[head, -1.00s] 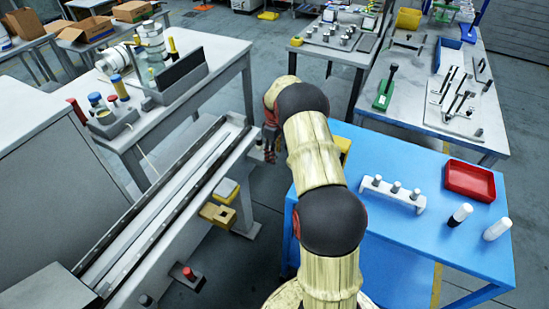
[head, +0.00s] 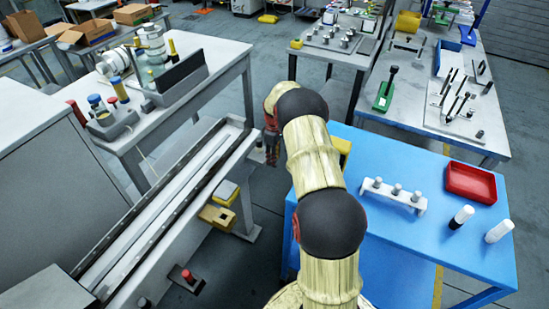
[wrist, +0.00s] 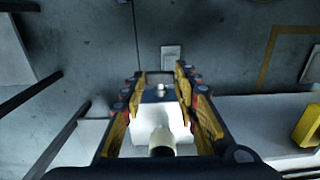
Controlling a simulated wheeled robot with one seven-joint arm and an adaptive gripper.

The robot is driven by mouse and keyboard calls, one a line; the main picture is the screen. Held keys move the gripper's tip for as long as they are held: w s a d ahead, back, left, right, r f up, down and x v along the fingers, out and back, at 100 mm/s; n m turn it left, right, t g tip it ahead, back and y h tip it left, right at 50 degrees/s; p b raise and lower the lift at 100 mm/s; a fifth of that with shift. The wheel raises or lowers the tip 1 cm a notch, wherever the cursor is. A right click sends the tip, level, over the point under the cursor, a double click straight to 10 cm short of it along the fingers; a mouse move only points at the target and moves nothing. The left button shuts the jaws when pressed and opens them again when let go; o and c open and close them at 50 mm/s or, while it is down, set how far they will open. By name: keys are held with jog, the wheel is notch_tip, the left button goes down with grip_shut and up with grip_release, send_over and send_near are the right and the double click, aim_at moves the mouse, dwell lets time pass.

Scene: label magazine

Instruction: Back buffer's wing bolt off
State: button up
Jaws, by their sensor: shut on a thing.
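A white block (wrist: 150,118) and a cream cylinder with a dark end (wrist: 162,138) show between the fingers, nearer the camera. I cannot tell for sure which part is the wing bolt. The back buffer cannot be made out in either view.
The blue table (head: 375,150) holds a white rack (head: 405,198), a red tray (head: 470,180) and two white cylinders. A grey bench (head: 200,95) stands behind the channel. Bare floor lies between channel and table.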

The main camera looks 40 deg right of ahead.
jog(key=shift+c, duration=1.1)
jog(key=shift+s+a+f+t+h+b, duration=0.1)
jog(key=shift+a+t+h+b, duration=0.25)
jog(key=shift+h+b, duration=0.45)
jog(key=h+b, duration=0.1)
jog(key=t+h+b, duration=0.1)
jog(key=h, duration=0.1)
jog(key=a+t+h+b, duration=0.1)
jog(key=shift+s+f+h, duration=0.2)
jog(key=shift+f+h, duration=0.05)
jog(key=shift+h, duration=0.05)
jog(key=shift+s+a+f+t+h, duration=0.15)
jog(key=shift+t+h, duration=0.25)
jog(key=shift+h, duration=0.7)
jog(key=shift+a+f+t+h, duration=0.1)
jog(key=shift+f+t+h, duration=0.3)
jog(key=shift+h, duration=0.7)
jog(key=shift+s+a+f+t+h, duration=0.1)
jog(key=shift+t+h, duration=0.35)
jog(key=shift+h, duration=0.65)
jog(key=o, duration=1.1)
